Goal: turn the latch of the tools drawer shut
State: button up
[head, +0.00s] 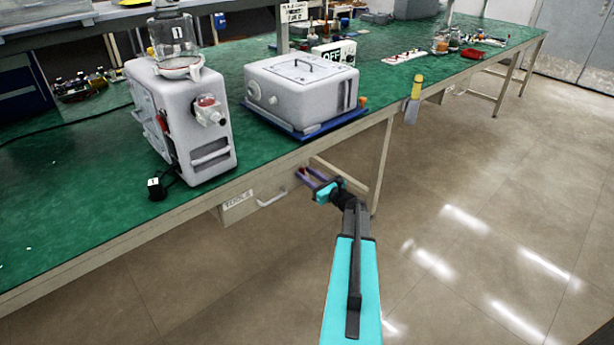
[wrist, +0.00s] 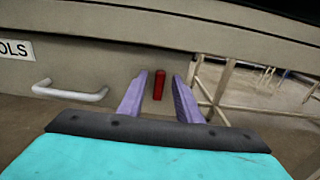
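The tools drawer (head: 250,203) hangs under the green bench's front edge, with a "TOOLS" label and a pale bar handle (wrist: 70,92). Its front also shows in the wrist view (wrist: 100,62). The red latch (wrist: 159,84) stands upright on the right part of the drawer front. It shows as a small red spot in the head view (head: 303,171). My gripper (wrist: 157,98) is open, its purple fingers on either side of the latch with gaps between. I cannot tell how deep the fingers reach. In the head view my gripper (head: 315,178) is at the drawer's right end.
The green bench (head: 80,225) overhangs the drawer. A grey machine (head: 190,125) with a glass jar and a white box (head: 300,92) on a blue tray stand above. A bench leg (head: 382,165) is right of my gripper. The floor (head: 480,220) at right is clear.

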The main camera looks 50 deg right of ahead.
grip_shut()
jog(key=shift+a+f+n+b, duration=0.15)
jog(key=shift+n+b, duration=0.35)
jog(key=shift+b, duration=0.5)
jog(key=n+b, duration=0.5)
jog(key=b, duration=0.2)
jog(key=n+b, duration=0.6)
jog(key=b, duration=0.2)
jog(key=a+f+n+b, duration=0.1)
jog(key=n+b, duration=0.4)
jog(key=b, duration=0.3)
jog(key=shift+f+n, duration=0.1)
jog(key=shift+n, duration=0.2)
jog(key=shift+n+b, duration=0.3)
grip_release()
